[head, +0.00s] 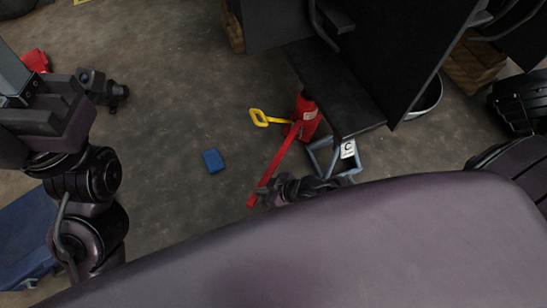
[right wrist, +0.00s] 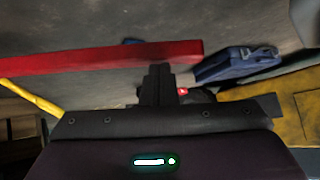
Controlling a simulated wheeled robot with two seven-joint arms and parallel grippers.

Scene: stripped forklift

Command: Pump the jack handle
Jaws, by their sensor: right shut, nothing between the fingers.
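The red jack (head: 307,115) stands on the floor by the dark forklift body. Its long red handle (head: 275,165) slopes from the jack toward the lower left. My right gripper (head: 268,192) is shut and empty close to the handle's lower end. In the right wrist view the red handle (right wrist: 90,66) crosses the picture, and the shut fingers (right wrist: 157,72) overlap its lower edge. I cannot tell whether they touch it. My left arm is at the left of the head view, folded and away from the jack; its fingers cannot be made out.
A yellow handle-like part (head: 262,118) sticks out left of the jack. A grey frame (head: 322,158) with a sign marked C (head: 348,149) stands right of it. The forklift body (head: 350,90) overhangs the right side. A small blue block (head: 213,161) lies on otherwise open floor.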

